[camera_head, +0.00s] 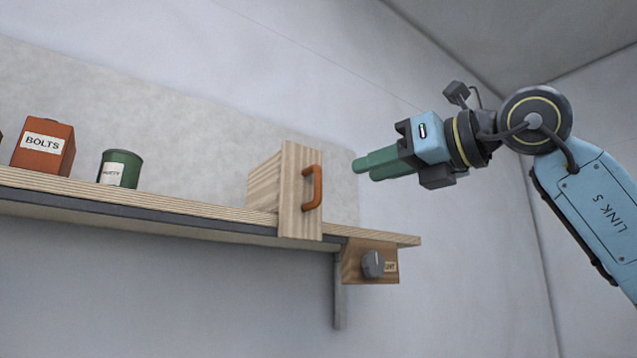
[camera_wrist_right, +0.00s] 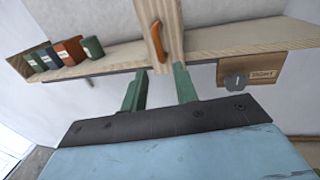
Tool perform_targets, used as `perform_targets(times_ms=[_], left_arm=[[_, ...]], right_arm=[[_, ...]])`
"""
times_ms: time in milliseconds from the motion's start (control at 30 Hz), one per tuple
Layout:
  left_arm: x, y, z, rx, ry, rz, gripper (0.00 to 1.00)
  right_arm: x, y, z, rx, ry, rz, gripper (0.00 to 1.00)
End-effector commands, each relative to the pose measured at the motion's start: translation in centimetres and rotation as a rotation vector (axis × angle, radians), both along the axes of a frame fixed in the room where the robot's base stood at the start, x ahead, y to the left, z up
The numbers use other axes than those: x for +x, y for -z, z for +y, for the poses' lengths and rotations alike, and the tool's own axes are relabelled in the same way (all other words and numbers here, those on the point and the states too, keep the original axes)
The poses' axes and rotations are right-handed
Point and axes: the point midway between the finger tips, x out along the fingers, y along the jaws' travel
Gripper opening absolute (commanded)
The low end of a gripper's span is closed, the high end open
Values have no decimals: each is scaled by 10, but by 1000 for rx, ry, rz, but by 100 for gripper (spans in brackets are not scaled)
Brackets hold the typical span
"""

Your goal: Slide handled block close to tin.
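The handled block (camera_head: 300,215) is pale wood with an upright front board and an orange handle (camera_head: 313,187). It stands on the wooden shelf, its board at the front edge. The tin (camera_head: 121,169) is green with a white label and stands left of the block, with a clear gap between. In the right wrist view the block (camera_wrist_right: 173,14) is ahead, and the tin (camera_wrist_right: 93,47) is to its left. My right gripper (camera_head: 364,165) is right of the handle, apart from it. Its green fingers are spread and empty in the wrist view (camera_wrist_right: 160,88). My left gripper is not in view.
An orange-brown BOLTS box (camera_head: 43,147) stands left of the tin; darker boxes (camera_wrist_right: 43,59) stand farther left. The shelf (camera_head: 200,207) is clear between tin and block. A wooden panel with a grey knob (camera_head: 373,264) hangs under the shelf at right.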

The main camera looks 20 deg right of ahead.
Motion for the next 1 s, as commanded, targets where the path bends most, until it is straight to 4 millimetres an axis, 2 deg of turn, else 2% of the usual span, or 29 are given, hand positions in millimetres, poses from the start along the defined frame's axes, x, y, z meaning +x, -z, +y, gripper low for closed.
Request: perform_targets(times_ms=[300,500,700,967,1000], left_arm=[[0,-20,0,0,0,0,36],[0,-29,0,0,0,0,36],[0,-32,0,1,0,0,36],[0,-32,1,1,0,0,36],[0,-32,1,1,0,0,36]], right_arm=[[58,-1,37,-1,-5,4,30],[85,-1,53,0,-6,2,30],[97,0,59,-1,-4,1,30],[98,1,60,0,-5,0,30],[98,1,60,0,-5,0,27]])
